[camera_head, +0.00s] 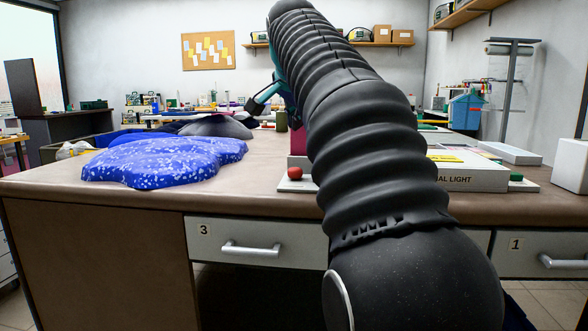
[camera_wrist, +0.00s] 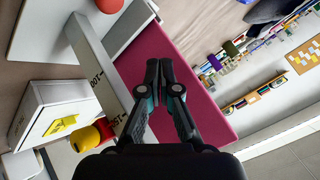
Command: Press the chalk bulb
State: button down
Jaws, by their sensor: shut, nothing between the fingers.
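A red rounded knob (camera_head: 295,173) sits on a pale base plate near the table's front edge. It also shows at the top of the wrist view (camera_wrist: 108,4). A second round part, yellow and red (camera_wrist: 86,138), shows at the lower left of the wrist view. No label shows which of them is the chalk bulb. My gripper (camera_wrist: 160,66) is shut and empty, its fingertips together in front of a magenta panel (camera_wrist: 188,75). In the head view my gripper (camera_head: 256,105) is above the table, largely hidden behind my arm.
A blue speckled bagged comforter (camera_head: 165,158) lies on the left of the brown table (camera_head: 60,184), with a dark one (camera_head: 217,126) behind it. Bare table lies front left.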

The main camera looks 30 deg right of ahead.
aim_at(296, 169)
jog(key=shift+f+b, duration=2.45)
jog(key=shift+f, duration=1)
jog(key=shift+s+f+b, duration=0.1)
jog(key=shift+f+b, duration=0.2)
jog(key=shift+f, duration=0.1)
jog(key=shift+f+b, duration=0.3)
jog(key=shift+f, duration=0.15)
jog(key=shift+r, duration=0.1)
jog(key=shift+r+p, duration=0.75)
jog(key=shift+p, duration=0.15)
jog(key=shift+r, duration=0.1)
notch_tip(296, 169, up, 5)
jog(key=p, duration=0.4)
